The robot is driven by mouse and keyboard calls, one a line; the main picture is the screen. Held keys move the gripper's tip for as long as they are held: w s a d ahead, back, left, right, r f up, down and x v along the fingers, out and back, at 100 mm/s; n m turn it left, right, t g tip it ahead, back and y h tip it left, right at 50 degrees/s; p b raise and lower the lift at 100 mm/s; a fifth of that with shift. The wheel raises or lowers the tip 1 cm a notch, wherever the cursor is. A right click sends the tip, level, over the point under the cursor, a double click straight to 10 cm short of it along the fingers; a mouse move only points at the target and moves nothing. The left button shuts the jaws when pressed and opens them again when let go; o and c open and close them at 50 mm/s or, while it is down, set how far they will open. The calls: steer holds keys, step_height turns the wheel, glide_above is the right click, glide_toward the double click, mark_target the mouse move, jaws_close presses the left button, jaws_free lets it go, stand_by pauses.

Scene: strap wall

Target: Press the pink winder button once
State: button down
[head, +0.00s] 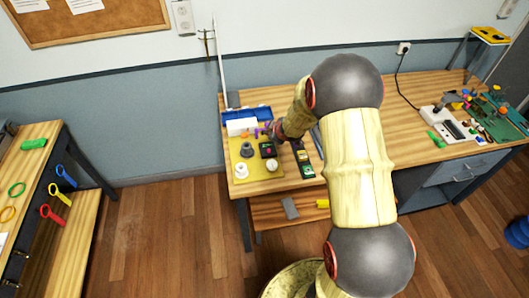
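A small dark box (267,149) on the yellow board (246,178) carries a tiny pinkish spot, perhaps the pink winder button; it is too small to be sure. My arm reaches over the bench from the right. My gripper (268,132) is at the end of the arm, just behind the dark box as seen here. Small purple and orange parts show beside it, and I cannot tell what they belong to. The fingers are too small and dark to show whether they are open or shut. I cannot tell whether the gripper touches anything.
Grey (246,149) and white (241,171) round parts stand on the board's left. A blue tray (259,113) lies behind, and a dark strip (303,158) to the right. My arm hides the bench's middle. Electronics (490,112) crowd its right end.

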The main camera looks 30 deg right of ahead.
steer(key=shift+w+a+r+n+t, duration=0.3)
steer(key=shift+w+a+r, duration=0.1)
steer(key=shift+w+r, duration=0.15)
steer(key=shift+f, duration=0.15)
steer(key=b, duration=0.8)
glide_above(267, 151)
step_height(267, 151, down, 9)
steer(key=shift+s+r, duration=0.1)
steer(key=shift+r, duration=0.05)
stand_by(0.8)
steer(key=shift+f, duration=0.4)
steer(key=shift+f+b, duration=0.5)
steer(key=shift+b, duration=0.15)
stand_by(0.5)
steer(key=shift+s+r, duration=0.1)
stand_by(0.3)
steer(key=shift+r+p, duration=0.85)
